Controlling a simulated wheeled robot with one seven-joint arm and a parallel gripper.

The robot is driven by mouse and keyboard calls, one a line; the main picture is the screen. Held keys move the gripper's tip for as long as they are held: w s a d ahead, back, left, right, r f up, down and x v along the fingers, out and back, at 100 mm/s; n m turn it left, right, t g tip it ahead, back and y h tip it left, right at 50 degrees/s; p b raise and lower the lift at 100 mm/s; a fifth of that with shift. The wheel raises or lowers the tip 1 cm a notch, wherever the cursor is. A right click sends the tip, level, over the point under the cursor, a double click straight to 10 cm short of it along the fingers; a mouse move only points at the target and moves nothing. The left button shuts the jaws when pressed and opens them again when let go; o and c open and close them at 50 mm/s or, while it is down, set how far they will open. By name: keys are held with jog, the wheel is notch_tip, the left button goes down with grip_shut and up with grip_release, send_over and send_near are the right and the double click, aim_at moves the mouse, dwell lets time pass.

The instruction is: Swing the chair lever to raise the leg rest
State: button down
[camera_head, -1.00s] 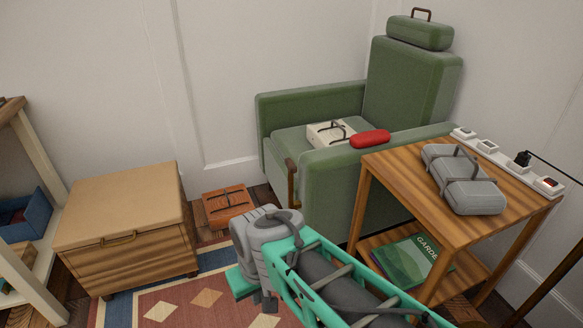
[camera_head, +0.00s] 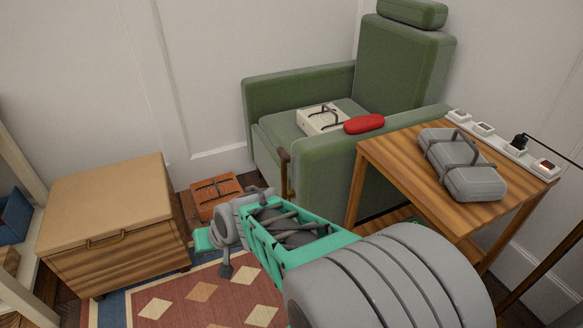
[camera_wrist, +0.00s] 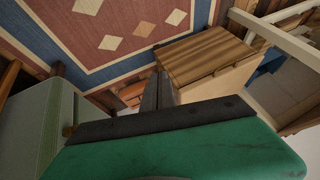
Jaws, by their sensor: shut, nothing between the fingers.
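The green armchair (camera_head: 330,165) stands against the back wall. Its lever (camera_head: 285,170), a thin upright brown bar with a knob on top, is at the front of the near armrest. No leg rest stands out from the chair's front. My gripper's teal body (camera_head: 204,239) is low in front of the chair, left of and below the lever, apart from it. In the wrist view, the dark fingers (camera_wrist: 158,88) are shut and empty. The chair (camera_wrist: 45,125) fills that view's left side; a small brown knob at its edge may be the lever.
A wooden chest (camera_head: 108,220) with a tan top stands left. An orange case (camera_head: 215,195) lies on the floor between chest and chair. A side table (camera_head: 405,150) holding a grey case (camera_head: 462,165) stands right. A white box and red case lie on the chair.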

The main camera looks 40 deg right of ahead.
jog(key=w+d+m+t+h, duration=0.1)
jog(key=w+d+m+t, duration=0.55)
jog(key=d, duration=0.25)
jog(key=s+d+r+m+t+h, duration=0.1)
jog(key=s+d+m+h, duration=0.2)
jog(key=d+m+h, duration=0.2)
jog(key=s+d+r+m+h, duration=0.1)
jog(key=s+d+m+h, duration=0.3)
jog(key=d+m, duration=0.6)
jog(key=d+h, duration=0.2)
jog(key=d, duration=0.1)
jog(key=shift+d+r+t+p, duration=0.2)
jog(key=shift+d+t+p, duration=0.1)
jog(key=shift+d+t, duration=0.1)
jog(key=p+x, duration=0.3)
jog(key=x, duration=0.7)
jog(key=shift+w, duration=0.1)
jog(key=shift+a+f, duration=0.1)
